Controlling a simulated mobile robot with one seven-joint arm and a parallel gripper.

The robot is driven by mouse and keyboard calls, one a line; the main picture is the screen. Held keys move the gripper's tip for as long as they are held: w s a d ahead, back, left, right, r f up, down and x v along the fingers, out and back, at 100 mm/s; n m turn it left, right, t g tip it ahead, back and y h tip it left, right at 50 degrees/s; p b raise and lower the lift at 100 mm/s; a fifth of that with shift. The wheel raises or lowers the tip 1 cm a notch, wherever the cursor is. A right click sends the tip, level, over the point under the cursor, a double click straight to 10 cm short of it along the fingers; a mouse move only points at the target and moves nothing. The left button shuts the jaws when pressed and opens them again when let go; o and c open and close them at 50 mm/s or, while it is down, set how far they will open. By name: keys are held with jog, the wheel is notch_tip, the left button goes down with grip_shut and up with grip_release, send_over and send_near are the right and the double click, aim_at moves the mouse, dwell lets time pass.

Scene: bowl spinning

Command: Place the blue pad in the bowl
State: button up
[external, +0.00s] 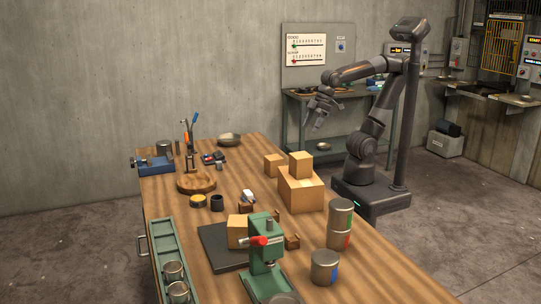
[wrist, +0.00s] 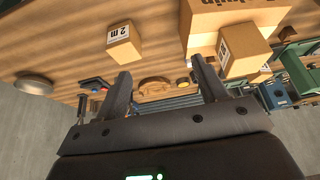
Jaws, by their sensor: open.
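My gripper (external: 318,122) is raised in the air beyond the table's far right side, empty. Its two fingers are spread apart in the wrist view (wrist: 160,70). A grey rounded bowl (external: 229,139) sits at the table's far end, and appears at the left in the wrist view (wrist: 34,84). A small dark, red and blue cluster (external: 213,158) lies near the bowl, and shows in the wrist view (wrist: 95,83). My gripper touches none of these.
Cardboard boxes (external: 301,192) stand on the table's right side, between my base and the middle. A round wooden tray (external: 196,184), a green press (external: 264,255), metal cans (external: 339,222) and a blue vise (external: 154,165) crowd the table (external: 176,237).

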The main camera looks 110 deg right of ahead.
jog(key=w+a+r+g, duration=0.1)
jog(key=w+a+g, duration=0.1)
jog(key=w, duration=0.8)
jog(key=g, duration=0.3)
send_over(248, 192)
notch_tip(248, 192, down, 12)
jog(key=f, duration=0.1)
notch_tip(248, 192, down, 10)
jog(key=shift+a+r, duration=0.1)
jog(key=c, duration=0.8)
